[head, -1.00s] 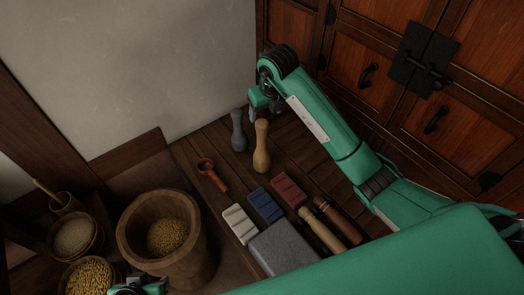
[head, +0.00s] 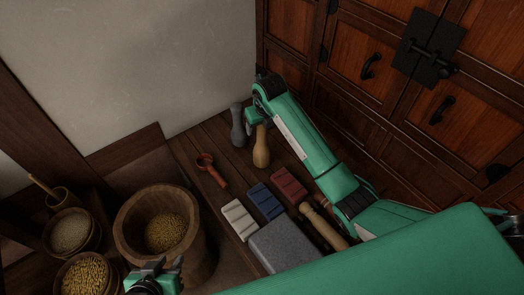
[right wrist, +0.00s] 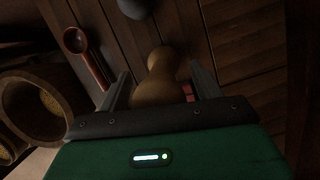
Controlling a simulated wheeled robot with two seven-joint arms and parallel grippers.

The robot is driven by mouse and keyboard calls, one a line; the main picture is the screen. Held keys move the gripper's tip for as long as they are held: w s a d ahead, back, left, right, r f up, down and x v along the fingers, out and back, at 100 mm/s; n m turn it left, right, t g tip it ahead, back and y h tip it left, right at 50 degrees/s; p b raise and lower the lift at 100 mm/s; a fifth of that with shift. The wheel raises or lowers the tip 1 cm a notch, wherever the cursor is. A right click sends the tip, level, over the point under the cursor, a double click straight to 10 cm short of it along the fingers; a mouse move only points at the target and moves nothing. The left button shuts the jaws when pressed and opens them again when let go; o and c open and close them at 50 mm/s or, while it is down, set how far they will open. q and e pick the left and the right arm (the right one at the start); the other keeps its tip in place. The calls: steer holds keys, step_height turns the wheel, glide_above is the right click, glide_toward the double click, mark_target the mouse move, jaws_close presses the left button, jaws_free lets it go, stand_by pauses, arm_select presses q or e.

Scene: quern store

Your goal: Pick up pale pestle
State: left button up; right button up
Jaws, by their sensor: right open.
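The pale pestle (head: 261,152) is a tan wooden piece with a narrow waist, upright on the plank top in the head view. It also shows in the right wrist view (right wrist: 158,92), between the two fingers. My right gripper (head: 257,122) is open at the top of the pestle; its fingers (right wrist: 160,72) stand on either side, and I cannot tell whether they touch it. The gripper hides part of the pestle's top. My left gripper (head: 166,266) is at the bottom left, in front of the wooden mortar, and looks open and empty.
A grey pestle (head: 238,128) stands close behind left. A red scoop (head: 211,170), white block (head: 239,219), blue block (head: 266,201), red block (head: 289,186), grey stone slab (head: 283,246) and pale roller (head: 325,229) lie nearer. A mortar (head: 128,225) holds grain. The cabinet (head: 360,120) bounds the right.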

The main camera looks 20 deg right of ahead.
steer(key=c, duration=1.3)
steer(key=shift+r, duration=0.2)
